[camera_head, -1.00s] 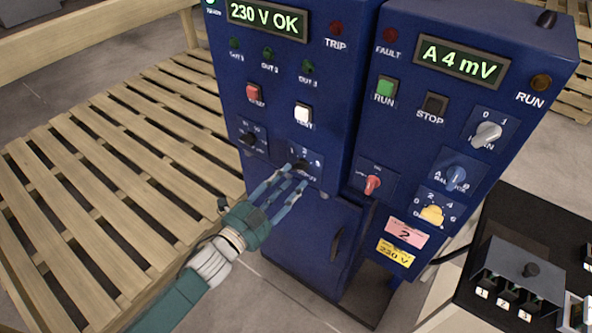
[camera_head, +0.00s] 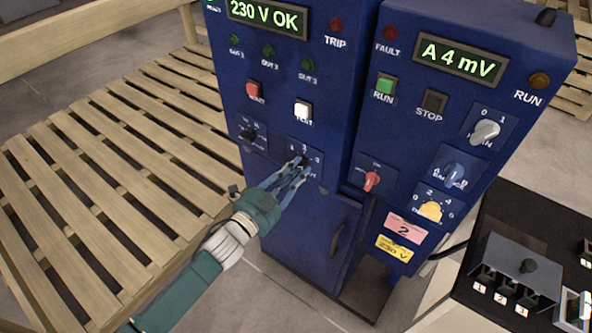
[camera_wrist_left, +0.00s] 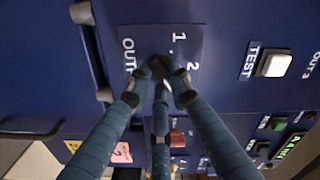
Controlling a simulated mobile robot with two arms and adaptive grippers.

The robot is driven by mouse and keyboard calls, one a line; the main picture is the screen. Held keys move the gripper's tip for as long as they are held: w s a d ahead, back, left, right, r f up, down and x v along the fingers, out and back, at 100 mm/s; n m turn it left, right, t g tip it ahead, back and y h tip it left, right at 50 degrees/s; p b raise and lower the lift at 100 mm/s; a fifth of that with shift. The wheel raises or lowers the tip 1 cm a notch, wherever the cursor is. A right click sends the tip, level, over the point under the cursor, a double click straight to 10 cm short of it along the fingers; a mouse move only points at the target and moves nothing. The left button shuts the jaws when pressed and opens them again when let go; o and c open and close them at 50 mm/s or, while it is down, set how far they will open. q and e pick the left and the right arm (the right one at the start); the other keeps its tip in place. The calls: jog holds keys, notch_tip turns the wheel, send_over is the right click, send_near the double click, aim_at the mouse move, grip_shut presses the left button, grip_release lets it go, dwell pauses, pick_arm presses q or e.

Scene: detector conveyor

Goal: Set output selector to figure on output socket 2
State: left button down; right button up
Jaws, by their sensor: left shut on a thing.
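The output selector is a small dark knob on a plate (camera_head: 316,172) with figures, low on the left blue cabinet. The plate also shows in the left wrist view (camera_wrist_left: 190,42), with figures 1 and 2 and part of the word OUTPUT readable. My left gripper (camera_head: 298,168) is shut on the knob; in the left wrist view its fingertips (camera_wrist_left: 160,75) meet over it and hide most of it, so its pointing cannot be told. A grey socket box (camera_head: 517,270) at the lower right has sockets labelled 1, 2 and 3. My right gripper is out of view.
Another dark knob (camera_head: 248,135) sits left of the plate, with a white button (camera_head: 303,111) above. The right cabinet carries a red knob (camera_head: 371,181), other knobs and a pink label (camera_head: 407,228) reading 2. A slatted wooden pallet (camera_head: 100,180) lies at left.

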pick_arm(q)
jog(key=n+p, duration=0.1)
jog(key=n, duration=0.4)
jog(key=shift+r+n+p, duration=0.1)
jog(key=shift+n+p, duration=0.2)
jog(key=n, duration=0.3)
jog(key=shift+r+n+p, duration=0.1)
jog(key=shift+n+p, duration=0.2)
jog(key=shift+n, duration=1.2)
jog(key=c, duration=1.6)
grip_release()
jog(key=shift+o, duration=0.2)
jog(key=v, duration=1.2)
